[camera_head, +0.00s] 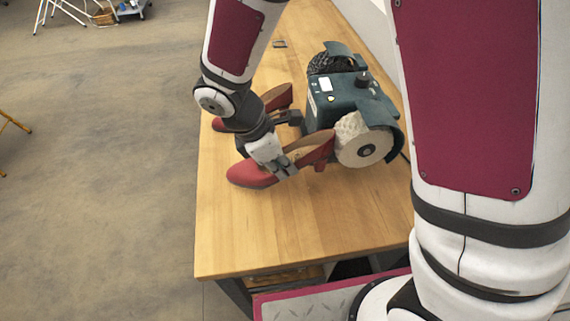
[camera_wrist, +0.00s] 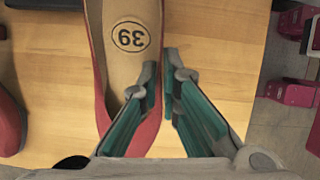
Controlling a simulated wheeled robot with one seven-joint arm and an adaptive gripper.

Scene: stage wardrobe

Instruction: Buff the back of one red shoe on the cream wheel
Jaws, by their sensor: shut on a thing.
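A red heeled shoe (camera_head: 255,176) is in my gripper (camera_head: 280,165), its toe to the left and its heel end towards the cream wheel (camera_head: 364,143). The heel end is right beside the wheel's left side; I cannot tell whether they touch. In the wrist view, the shoe (camera_wrist: 97,60) shows a tan insole marked 39. My gripper (camera_wrist: 161,75) is shut on its side wall, one finger inside and one outside. A second red shoe (camera_head: 277,97) lies farther back on the bench, partly hidden by my arm. The wheel sits on a dark green grinder (camera_head: 345,100).
The grinder also has a dark wheel (camera_head: 328,64) at its far end. The wooden bench (camera_head: 300,235) is clear in front. Pink items (camera_wrist: 291,93) show beyond the bench edge in the wrist view.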

